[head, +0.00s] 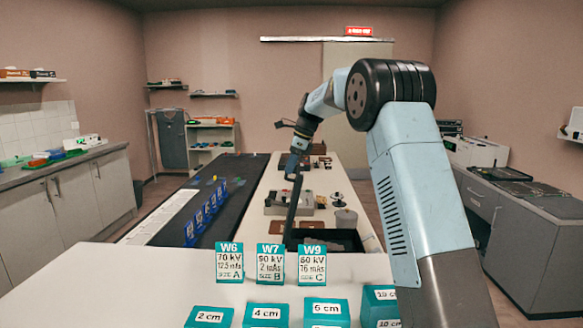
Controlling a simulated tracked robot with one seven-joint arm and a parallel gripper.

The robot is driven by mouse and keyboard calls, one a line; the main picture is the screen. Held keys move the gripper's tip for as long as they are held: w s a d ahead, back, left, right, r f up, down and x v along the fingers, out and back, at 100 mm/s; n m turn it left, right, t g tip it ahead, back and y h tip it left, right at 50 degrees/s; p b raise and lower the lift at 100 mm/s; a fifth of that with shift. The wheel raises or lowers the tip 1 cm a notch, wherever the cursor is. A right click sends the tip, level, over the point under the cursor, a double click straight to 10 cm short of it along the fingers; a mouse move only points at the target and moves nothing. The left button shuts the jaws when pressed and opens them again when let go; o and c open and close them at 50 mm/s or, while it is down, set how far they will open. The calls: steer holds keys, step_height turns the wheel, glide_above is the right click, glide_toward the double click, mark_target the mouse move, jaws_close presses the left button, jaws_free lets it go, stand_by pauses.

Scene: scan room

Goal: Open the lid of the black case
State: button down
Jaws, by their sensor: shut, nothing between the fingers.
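The black case (345,240) lies on the white table beyond the teal labelled cards, with its dark inside showing. A narrow dark panel (292,215) stands nearly upright at its left side. It looks like the case's lid seen almost edge-on, raised. My gripper (293,177) is small and dark in this view, pointing down at the upper end of that panel. It is shut with nothing held. I cannot tell whether it touches the panel.
Teal cards (270,263) and teal blocks (266,314) stand in front. A grey tray (275,207) and a grey round container (346,218) are behind the case. Blue stands (207,210) line the dark strip (160,226) at left.

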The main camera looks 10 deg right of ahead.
steer(key=shift+f, duration=0.35)
